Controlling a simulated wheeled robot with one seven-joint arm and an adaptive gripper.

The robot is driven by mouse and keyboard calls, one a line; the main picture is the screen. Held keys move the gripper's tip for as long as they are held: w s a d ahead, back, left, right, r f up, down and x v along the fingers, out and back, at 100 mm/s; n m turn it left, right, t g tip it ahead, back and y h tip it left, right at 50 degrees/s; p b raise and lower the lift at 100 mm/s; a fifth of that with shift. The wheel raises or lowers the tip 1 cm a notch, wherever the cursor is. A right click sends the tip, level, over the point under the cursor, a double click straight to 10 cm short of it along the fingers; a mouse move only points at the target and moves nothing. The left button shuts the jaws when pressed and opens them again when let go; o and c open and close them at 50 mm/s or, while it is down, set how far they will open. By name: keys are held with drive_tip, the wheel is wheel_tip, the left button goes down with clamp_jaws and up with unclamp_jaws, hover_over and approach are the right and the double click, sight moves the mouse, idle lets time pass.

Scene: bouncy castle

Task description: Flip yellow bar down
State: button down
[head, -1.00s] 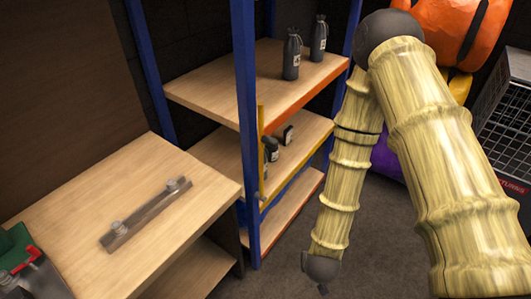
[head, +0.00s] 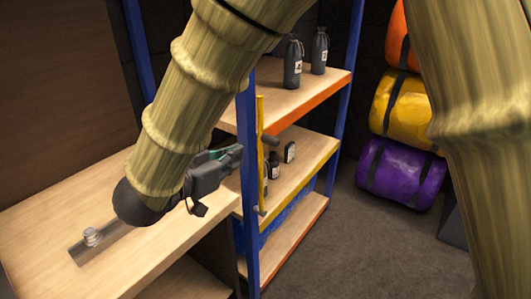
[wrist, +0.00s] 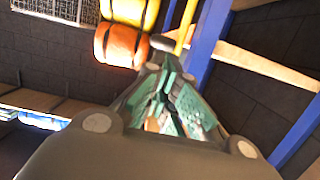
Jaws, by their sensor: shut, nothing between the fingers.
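The yellow bar (head: 261,150) stands upright along the front of the blue shelf post, with its lower end near a grey fitting (head: 259,211). In the wrist view a yellow strip that looks like the bar (wrist: 187,22) rises beyond the fingers. My gripper (head: 238,152) is shut and empty, its fingertips pointing right, close to the left side of the post and bar. The head view does not show clearly whether it touches them. In the wrist view my gripper (wrist: 172,82) shows its green-padded fingers together.
A wooden shelf unit (head: 300,85) holds dark bottles (head: 293,64). A wooden table (head: 50,220) with a grey bar-shaped piece (head: 108,243) lies under my arm. Orange, yellow (head: 403,103) and purple (head: 400,172) rolls stack at the back right. The floor (head: 350,240) before the shelves is clear.

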sight(266, 140)
drive_tip(key=shift+s+a+r, duration=0.45)
drive_tip(key=shift+s+r, duration=0.2)
drive_tip(key=shift+s, duration=0.05)
drive_tip(key=shift+w+d, duration=0.1)
drive_tip(key=x, duration=1.3)
drive_tip(key=shift+w+d+f, duration=0.15)
drive_tip(key=shift+w+d, duration=0.1)
drive_tip(key=shift+d, duration=0.15)
